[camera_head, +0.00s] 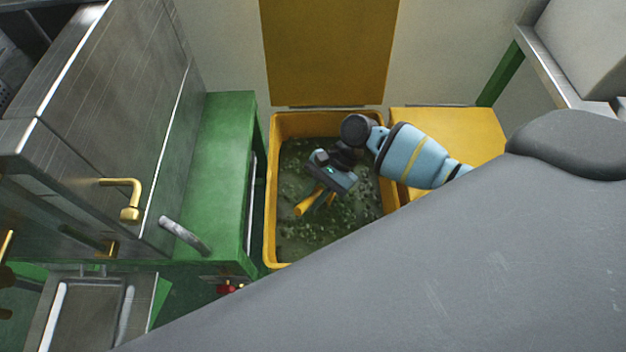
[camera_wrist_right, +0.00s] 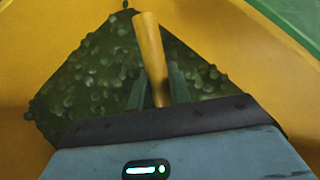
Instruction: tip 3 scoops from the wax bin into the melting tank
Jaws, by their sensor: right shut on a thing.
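The wax bin (camera_head: 272,190) is a yellow bin holding green granular wax (camera_head: 300,237); its wall also shows in the right wrist view (camera_wrist_right: 225,45). My right gripper (camera_head: 325,194) is inside the bin's outline, over the wax. It is shut on a yellow-orange handle (camera_head: 307,203), taken to be the scoop's, which stands up between the fingers in the right wrist view (camera_wrist_right: 150,50). The scoop's bowl is hidden, so I cannot tell whether it holds wax. The steel box with a brass tap (camera_head: 110,110) at left appears to be the melting tank. My left gripper is not in view.
A green bench (camera_head: 222,150) stands between the steel box and the bin. A yellow panel (camera_head: 330,50) rises behind the bin, and a yellow box top (camera_head: 450,130) lies right of it. A steel tray (camera_head: 85,310) is at lower left. A large grey shape covers the lower right.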

